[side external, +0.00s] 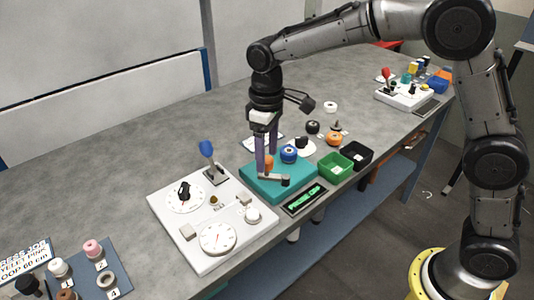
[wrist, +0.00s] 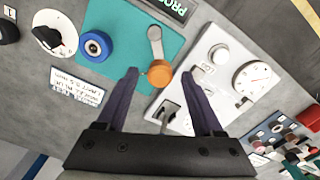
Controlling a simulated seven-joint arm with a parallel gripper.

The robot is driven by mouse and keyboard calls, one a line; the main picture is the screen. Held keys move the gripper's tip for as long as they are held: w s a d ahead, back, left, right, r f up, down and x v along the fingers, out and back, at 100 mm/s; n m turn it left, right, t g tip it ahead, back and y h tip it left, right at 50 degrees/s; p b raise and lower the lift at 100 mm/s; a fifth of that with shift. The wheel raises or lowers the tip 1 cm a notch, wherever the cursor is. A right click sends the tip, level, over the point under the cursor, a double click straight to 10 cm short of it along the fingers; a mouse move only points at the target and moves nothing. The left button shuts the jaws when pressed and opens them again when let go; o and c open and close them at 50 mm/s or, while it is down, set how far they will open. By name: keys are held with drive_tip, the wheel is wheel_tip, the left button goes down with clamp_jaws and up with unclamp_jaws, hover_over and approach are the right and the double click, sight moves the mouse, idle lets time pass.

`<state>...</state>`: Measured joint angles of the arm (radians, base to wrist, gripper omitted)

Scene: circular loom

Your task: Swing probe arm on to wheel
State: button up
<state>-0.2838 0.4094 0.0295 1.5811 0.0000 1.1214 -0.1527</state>
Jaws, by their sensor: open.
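The teal block (side external: 252,180) carries the probe arm, a short grey bar (side external: 273,178) with an orange knob (side external: 268,163) at its end. The wheel (side external: 289,153) is blue with a dark hub and sits on the same block. In the wrist view the probe arm (wrist: 156,48) points away from the blue wheel (wrist: 95,45), with a clear gap between them. My gripper (wrist: 160,73) is open, its two dark fingers on either side of the orange knob (wrist: 160,75). Contact with the knob cannot be told.
A white panel (side external: 178,232) with dials and a blue-topped lever (side external: 207,148) stands left of the block. A green-lit display (side external: 306,197), apparently reading "PROBE OFF", lies in front. Green (side external: 332,170) and black (side external: 362,153) bins stand to the right.

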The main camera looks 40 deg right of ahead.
drive_tip(key=shift+f, duration=0.3)
clamp_jaws()
drive_tip(key=shift+r, duration=0.1)
idle(1.2)
